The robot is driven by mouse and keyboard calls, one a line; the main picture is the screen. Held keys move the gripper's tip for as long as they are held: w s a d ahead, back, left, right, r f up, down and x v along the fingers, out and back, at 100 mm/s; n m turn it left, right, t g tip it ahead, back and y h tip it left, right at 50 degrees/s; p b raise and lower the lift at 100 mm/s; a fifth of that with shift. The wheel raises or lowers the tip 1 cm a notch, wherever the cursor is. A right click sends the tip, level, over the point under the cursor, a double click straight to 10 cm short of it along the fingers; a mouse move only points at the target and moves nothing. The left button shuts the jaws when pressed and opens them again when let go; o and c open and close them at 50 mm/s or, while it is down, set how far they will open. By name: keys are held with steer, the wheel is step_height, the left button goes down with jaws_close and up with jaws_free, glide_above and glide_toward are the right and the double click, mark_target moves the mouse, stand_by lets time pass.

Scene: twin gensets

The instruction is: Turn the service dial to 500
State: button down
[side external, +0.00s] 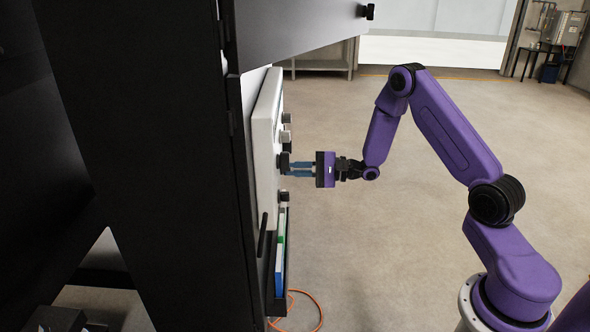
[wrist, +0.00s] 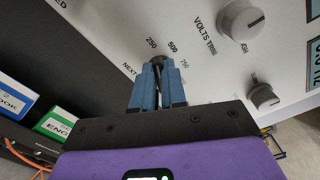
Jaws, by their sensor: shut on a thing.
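The service dial is a small black knob (wrist: 158,61) on the white panel (wrist: 110,25), with 250, 500 and 750 printed in an arc around it. In the side view the dial (side external: 284,161) stands out from the upright panel (side external: 264,140). My gripper (wrist: 157,84) is shut on the dial, one blue finger on each side. It reaches in level from the right in the side view (side external: 291,168). The fingers hide most of the dial, and I cannot tell which number its pointer faces.
The grey volts trim knob (wrist: 240,18) and another grey knob (wrist: 262,96) are nearby on the panel. Below, a pocket holds a blue binder (wrist: 15,97) and a green one (wrist: 56,126). A dark cabinet door (side external: 290,28) juts out above. The floor behind my gripper is clear.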

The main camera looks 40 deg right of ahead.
steer(key=shift+d+m, duration=0.15)
steer(key=shift+m, duration=3.75)
steer(key=c, duration=1.2)
jaws_free()
steer(key=shift+r, duration=0.1)
steer(key=v, duration=1.7)
steer(key=shift+s+d+r, duration=0.1)
steer(key=shift+s+d, duration=0.05)
